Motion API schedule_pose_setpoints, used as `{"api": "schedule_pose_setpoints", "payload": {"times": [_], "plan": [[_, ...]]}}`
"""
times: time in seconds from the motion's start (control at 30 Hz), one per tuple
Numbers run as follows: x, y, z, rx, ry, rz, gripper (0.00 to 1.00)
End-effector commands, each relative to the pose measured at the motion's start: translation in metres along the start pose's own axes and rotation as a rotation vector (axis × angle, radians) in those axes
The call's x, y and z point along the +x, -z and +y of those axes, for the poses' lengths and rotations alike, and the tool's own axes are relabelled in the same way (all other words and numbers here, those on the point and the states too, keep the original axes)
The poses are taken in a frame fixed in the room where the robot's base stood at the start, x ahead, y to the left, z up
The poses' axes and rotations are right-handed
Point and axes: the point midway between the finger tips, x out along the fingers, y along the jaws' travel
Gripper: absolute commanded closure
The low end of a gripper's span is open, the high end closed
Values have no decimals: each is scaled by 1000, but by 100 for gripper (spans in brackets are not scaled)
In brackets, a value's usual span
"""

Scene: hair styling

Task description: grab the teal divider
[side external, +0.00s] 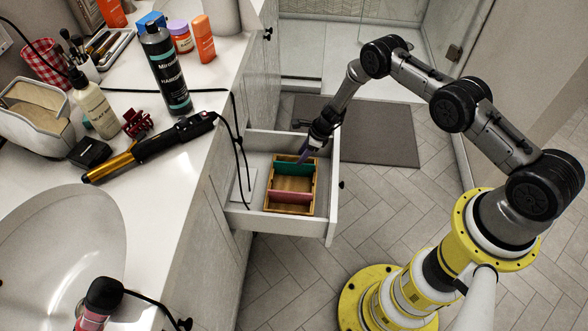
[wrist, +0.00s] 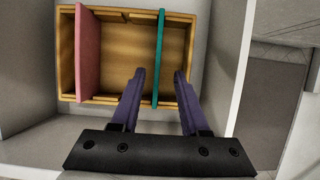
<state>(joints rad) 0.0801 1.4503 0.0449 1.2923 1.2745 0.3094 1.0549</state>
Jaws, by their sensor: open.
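The teal divider (side external: 294,169) stands upright across a wooden box in the open drawer. It also shows in the wrist view (wrist: 160,48), right of the box's middle. My gripper (side external: 303,157) is over the box, pointing down at it. In the wrist view my gripper (wrist: 159,74) is open, with one purple finger on each side of the teal divider's near part. Gaps show between the fingers and the divider. How deep the fingertips reach is hard to tell.
The wooden box (wrist: 67,52) also holds a pink divider (wrist: 88,50), left of the teal one in the wrist view. Drawer walls (side external: 334,195) surround the box. A cable (side external: 240,140) hangs at the drawer's left.

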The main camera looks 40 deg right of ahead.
Motion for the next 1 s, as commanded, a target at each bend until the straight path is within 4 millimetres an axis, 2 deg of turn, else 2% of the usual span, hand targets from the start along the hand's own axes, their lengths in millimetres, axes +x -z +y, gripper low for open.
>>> {"api": "schedule_pose_setpoints", "payload": {"times": [0.13,0.43,0.73,1.0], "plan": [[16,0,0,-1,0,-1,55],[31,0,1,-1,0,0,55],[65,1,4,-3,0,-1,55],[75,0,4,-1,0,-1,55]]}}
